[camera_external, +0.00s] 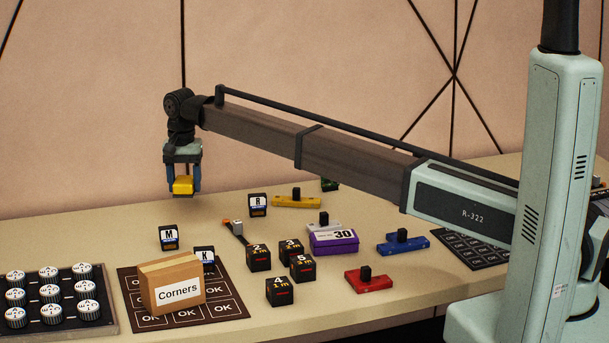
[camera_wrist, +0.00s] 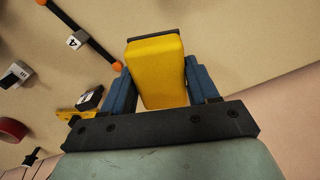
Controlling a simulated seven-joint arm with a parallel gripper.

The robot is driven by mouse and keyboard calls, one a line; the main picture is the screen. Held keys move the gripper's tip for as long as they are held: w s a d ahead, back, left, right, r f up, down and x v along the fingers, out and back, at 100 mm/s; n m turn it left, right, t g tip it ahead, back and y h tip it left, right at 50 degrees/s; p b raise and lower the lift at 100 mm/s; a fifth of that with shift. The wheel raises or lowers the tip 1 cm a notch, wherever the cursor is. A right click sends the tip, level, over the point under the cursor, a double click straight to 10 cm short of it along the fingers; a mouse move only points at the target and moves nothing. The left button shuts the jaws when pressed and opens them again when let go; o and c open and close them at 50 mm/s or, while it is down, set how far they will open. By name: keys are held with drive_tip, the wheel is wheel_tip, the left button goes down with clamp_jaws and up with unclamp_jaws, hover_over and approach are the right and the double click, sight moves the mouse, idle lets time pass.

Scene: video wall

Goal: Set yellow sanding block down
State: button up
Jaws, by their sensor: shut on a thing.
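The yellow sanding block (camera_external: 183,186) is held between the blue fingers of my gripper (camera_external: 183,179), above the back left part of the table. In the wrist view the yellow block (camera_wrist: 156,70) fills the space between the two fingers of my gripper (camera_wrist: 158,85), with a dark layer showing along its far edge. My gripper is shut on it. The block is clear of the table, and bare tabletop shows below it in the external view.
Black blocks marked M (camera_external: 168,238) and R (camera_external: 257,205) stand nearby. A Corners box (camera_external: 172,284) sits on a dark OK mat (camera_external: 222,304). A purple box (camera_external: 334,242), numbered black cubes (camera_external: 280,291) and coloured handled blocks (camera_external: 368,281) lie to the right. The back left tabletop is free.

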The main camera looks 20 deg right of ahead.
drive_tip(key=w+d+m, duration=0.2)
drive_tip(key=w+d, duration=0.3)
drive_tip(key=d, duration=1)
drive_tip(key=m, duration=0.3)
hover_over(358, 208)
drive_tip(key=shift+s+a+f, duration=0.1)
drive_tip(key=shift+f, duration=2.45)
drive_tip(key=shift+s+a+f, duration=0.1)
drive_tip(key=shift+f, duration=2.45)
drive_tip(key=shift+f+t+h, duration=0.15)
drive_tip(key=shift+t+h, duration=0.15)
drive_tip(key=o, duration=1.1)
drive_tip(key=shift+c, duration=0.2)
